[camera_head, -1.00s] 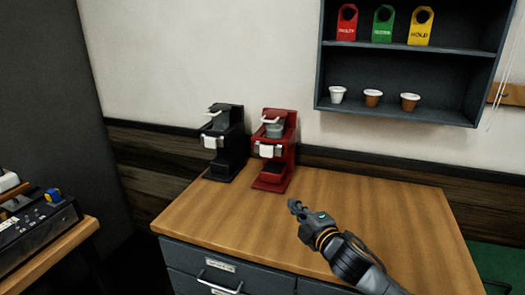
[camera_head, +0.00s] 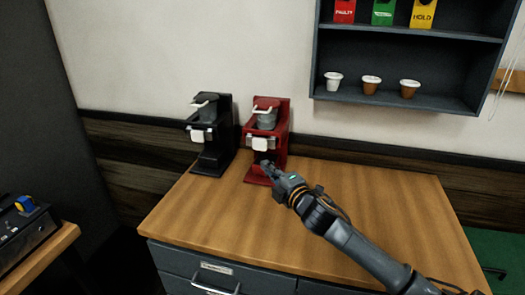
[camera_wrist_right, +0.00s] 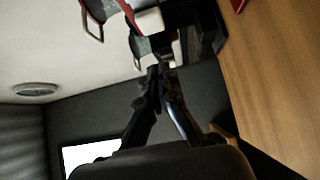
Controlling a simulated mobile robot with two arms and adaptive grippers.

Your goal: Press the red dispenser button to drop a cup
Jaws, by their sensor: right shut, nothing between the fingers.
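The red brewer (camera_head: 282,135) stands at the back of the wooden counter, with a white handle on top, a grey cup-like part inside and a white block on its front. My right gripper (camera_head: 268,166) is shut and empty, its tip in front of the red brewer's lower opening, below the white block. I cannot tell whether it touches. In the right wrist view, my closed fingers (camera_wrist_right: 162,78) point toward the white block (camera_wrist_right: 150,22) at the top. I cannot make out a separate red button. My left gripper is not in view.
A black brewer (camera_head: 212,140) stands just left of the red one. A wall shelf (camera_head: 400,108) holds several cups and coloured tags. The wooden counter (camera_head: 380,220) is clear to the right and in front, above drawers.

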